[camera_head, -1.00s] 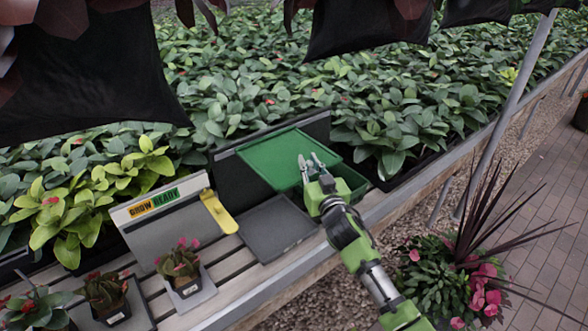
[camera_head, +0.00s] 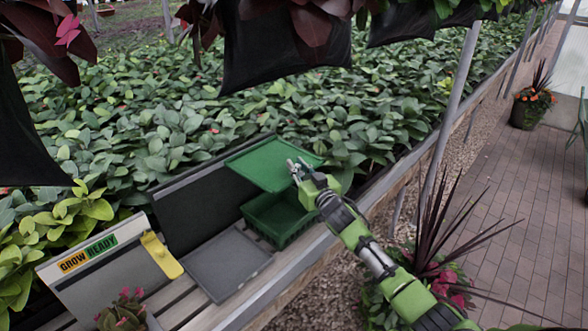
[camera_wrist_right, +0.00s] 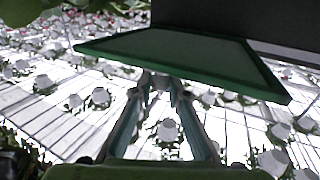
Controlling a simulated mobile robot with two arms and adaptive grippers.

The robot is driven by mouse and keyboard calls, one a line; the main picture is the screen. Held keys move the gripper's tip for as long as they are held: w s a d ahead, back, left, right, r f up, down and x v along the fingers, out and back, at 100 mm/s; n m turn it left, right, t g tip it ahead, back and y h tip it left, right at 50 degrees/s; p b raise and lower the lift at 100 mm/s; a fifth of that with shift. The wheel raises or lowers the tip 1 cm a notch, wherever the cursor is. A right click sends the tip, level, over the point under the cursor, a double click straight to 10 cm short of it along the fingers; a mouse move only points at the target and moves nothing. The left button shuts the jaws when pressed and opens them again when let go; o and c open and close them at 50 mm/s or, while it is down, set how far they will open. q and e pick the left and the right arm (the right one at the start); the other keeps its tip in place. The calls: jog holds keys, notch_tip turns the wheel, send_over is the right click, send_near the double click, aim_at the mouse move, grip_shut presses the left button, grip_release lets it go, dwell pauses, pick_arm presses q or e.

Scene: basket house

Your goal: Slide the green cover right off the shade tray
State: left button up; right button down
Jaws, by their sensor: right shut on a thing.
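The green cover (camera_head: 262,166) is a flat, rimmed panel, at the far side of the open green tray (camera_head: 285,238) in the head view. Most of the tray's inside shows and looks empty. My right gripper (camera_head: 295,167) is shut on the cover's near edge, toward its right end. In the right wrist view the cover (camera_wrist_right: 185,48) spans the top, with the fingertips (camera_wrist_right: 160,82) at its edge. Whether the cover still touches the tray's far rim I cannot tell. My left gripper is not in view.
A dark upright panel (camera_head: 200,205) stands left of the tray. A grey flat tray (camera_head: 228,264) lies beside it on the slatted bench. A "GROW READY" sign (camera_head: 90,253) with a yellow tag (camera_head: 161,255) is farther left. Dense plants fill the back; a metal post (camera_head: 452,115) rises at right.

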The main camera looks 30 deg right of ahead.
jog(key=c, duration=2)
grip_release()
jog(key=shift+a, duration=0.1)
jog(key=shift+s+a, duration=0.2)
jog(key=shift+s, duration=5.8)
jog(key=shift+f, duration=0.15)
